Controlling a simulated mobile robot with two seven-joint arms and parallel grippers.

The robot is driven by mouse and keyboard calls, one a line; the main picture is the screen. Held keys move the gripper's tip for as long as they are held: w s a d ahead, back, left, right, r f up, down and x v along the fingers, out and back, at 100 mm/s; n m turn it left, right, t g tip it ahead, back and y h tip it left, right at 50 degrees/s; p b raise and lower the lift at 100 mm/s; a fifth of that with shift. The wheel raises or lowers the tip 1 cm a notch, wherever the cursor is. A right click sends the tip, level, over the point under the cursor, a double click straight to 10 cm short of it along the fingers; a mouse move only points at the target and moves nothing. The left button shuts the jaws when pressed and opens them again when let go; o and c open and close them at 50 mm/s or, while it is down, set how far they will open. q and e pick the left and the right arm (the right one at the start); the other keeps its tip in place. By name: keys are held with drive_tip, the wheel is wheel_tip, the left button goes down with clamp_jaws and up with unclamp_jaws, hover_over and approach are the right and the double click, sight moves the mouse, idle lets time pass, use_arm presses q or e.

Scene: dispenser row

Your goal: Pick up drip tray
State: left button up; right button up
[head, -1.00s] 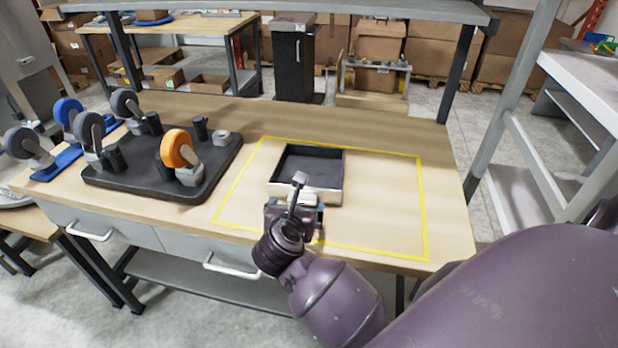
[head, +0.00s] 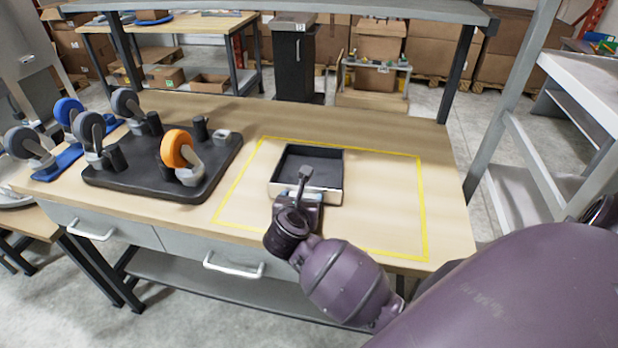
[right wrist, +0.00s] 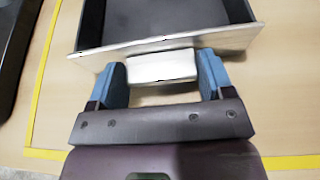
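The drip tray (head: 308,168) is a square, open box with a dark inside and light metal walls. It sits on the workbench inside a yellow outline. In the right wrist view the tray (right wrist: 215,40) shows a pale block-like handle (right wrist: 162,66) on its front wall. My right gripper (head: 302,195) is at the tray's front side. In the right wrist view its blue fingers (right wrist: 162,78) are open, one on each side of the handle, with small gaps to it. The head view hides the handle behind the gripper. My left gripper is not in view.
A black board (head: 165,165) with upright caster wheels, one orange (head: 178,148), stands left of the tray. A yellow line (head: 425,205) marks the bench (head: 380,135) around the tray. A grey shelf rack (head: 520,150) stands at the right. The bench right of the tray is clear.

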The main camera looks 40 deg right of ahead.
drive_tip(key=c, duration=0.7)
drive_tip(key=shift+c, duration=0.2)
drive_tip(key=shift+r, duration=0.1)
